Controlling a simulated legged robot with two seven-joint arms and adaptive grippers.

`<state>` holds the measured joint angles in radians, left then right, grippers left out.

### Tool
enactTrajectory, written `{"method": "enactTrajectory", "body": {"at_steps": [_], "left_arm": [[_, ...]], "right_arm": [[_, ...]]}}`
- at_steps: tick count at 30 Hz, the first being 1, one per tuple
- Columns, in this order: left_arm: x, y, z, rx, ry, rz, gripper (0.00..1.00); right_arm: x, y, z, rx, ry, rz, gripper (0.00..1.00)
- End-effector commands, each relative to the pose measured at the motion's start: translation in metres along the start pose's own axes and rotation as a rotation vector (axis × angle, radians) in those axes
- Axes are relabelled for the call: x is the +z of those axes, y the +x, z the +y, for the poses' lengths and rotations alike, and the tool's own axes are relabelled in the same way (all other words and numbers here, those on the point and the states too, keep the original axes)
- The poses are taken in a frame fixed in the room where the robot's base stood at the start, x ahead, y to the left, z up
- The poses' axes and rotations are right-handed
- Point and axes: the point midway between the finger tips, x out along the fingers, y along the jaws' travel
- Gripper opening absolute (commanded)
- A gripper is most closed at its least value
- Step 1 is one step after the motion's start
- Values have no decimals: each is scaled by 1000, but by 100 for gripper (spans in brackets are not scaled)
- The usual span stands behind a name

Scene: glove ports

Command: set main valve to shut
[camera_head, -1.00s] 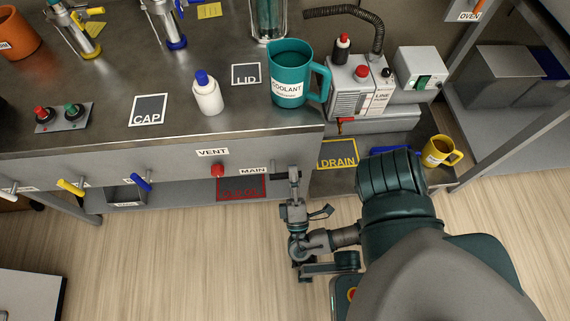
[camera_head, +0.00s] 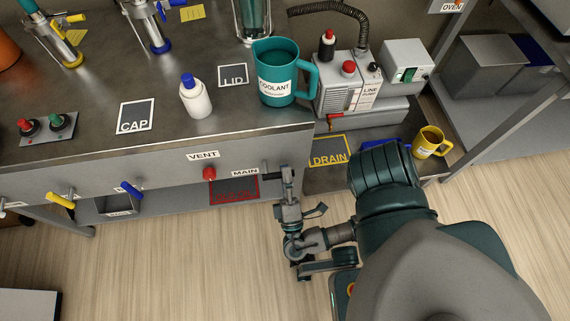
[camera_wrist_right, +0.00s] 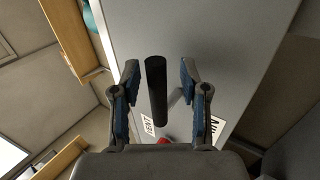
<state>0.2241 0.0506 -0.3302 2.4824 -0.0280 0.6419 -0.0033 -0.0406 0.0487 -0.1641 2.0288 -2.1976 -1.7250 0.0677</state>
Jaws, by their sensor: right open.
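The main valve's black handle (camera_wrist_right: 156,90) shows in the right wrist view as a dark bar between my right gripper's (camera_wrist_right: 158,84) two blue-padded fingers. The fingers are open, with a gap on each side of the bar. In the head view the handle (camera_head: 268,176) sticks out from the bench front beside the MAIN label (camera_head: 245,173). The MAIN label also shows in the wrist view (camera_wrist_right: 217,130). My left gripper is not in view.
A red vent knob (camera_head: 209,173) sits under the VENT label (camera_head: 203,156), left of the main handle. A teal coolant jug (camera_head: 280,75) and a white bottle (camera_head: 195,97) stand on the bench (camera_head: 75,105). A pump (camera_head: 350,90) stands to the right. The floor in front is clear.

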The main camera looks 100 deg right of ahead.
Motion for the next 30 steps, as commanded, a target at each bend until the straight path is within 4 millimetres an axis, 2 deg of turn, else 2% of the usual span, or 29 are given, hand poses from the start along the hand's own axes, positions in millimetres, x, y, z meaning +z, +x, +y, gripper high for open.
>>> {"method": "enactTrajectory", "body": {"at_steps": [5, 12, 16, 20, 30], "left_arm": [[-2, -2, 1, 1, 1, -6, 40], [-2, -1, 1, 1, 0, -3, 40], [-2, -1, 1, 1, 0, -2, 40], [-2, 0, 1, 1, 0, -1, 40], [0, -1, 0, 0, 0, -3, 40]], "right_arm": [[0, -12, -1, -2, -2, 0, 44], [-1, -54, -1, -3, -3, 1, 44], [-1, -70, -2, -2, -2, 1, 44], [-1, -76, -2, -1, -1, 1, 44], [-1, -76, -2, -1, -1, 1, 44]]}}
